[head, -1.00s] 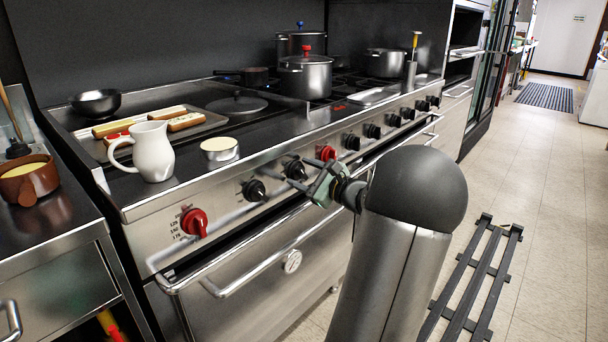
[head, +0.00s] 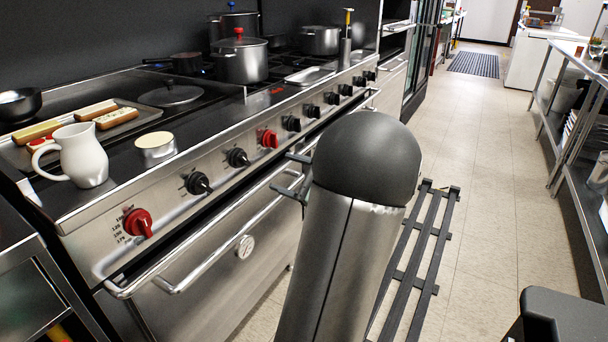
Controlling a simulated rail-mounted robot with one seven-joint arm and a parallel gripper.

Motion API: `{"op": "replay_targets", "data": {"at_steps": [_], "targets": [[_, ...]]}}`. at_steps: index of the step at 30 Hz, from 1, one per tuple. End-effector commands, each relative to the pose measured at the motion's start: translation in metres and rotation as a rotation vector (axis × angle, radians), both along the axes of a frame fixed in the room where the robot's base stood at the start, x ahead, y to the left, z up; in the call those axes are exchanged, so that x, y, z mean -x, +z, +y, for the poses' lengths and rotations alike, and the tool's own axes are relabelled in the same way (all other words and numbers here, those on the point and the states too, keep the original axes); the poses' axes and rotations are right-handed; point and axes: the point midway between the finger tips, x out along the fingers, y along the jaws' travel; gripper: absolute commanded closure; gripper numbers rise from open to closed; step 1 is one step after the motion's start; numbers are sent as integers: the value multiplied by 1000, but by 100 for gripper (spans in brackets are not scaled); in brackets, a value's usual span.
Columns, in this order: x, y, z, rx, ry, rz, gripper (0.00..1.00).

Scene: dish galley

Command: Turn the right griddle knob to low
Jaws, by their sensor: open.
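The griddle (head: 118,97) is the flat plate at the left of the range top. Below it on the steel front panel are two black knobs, a left one (head: 197,183) and a right one (head: 237,157), between two red knobs. The right black one appears to be the right griddle knob. Its pointer and markings are too small to read. My gripper (head: 287,173) is open and empty, right of this knob and apart from it, by the oven handle. My dark round arm link hides part of the gripper and the front behind it.
A long oven handle bar (head: 225,222) runs in front of the panel below the knobs. A white jug (head: 82,157) and a small cream-topped pot (head: 155,147) stand near the griddle's front edge. A black slatted rack (head: 418,260) lies on the floor at right.

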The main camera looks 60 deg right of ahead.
Motion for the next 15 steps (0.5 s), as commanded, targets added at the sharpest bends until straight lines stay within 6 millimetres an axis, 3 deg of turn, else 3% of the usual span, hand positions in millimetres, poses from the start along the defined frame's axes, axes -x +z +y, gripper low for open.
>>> {"op": "replay_targets", "data": {"at_steps": [6,15], "targets": [[35,1,2,-2,-2,1,32],[46,-1,3,-1,1,1,32]]}}
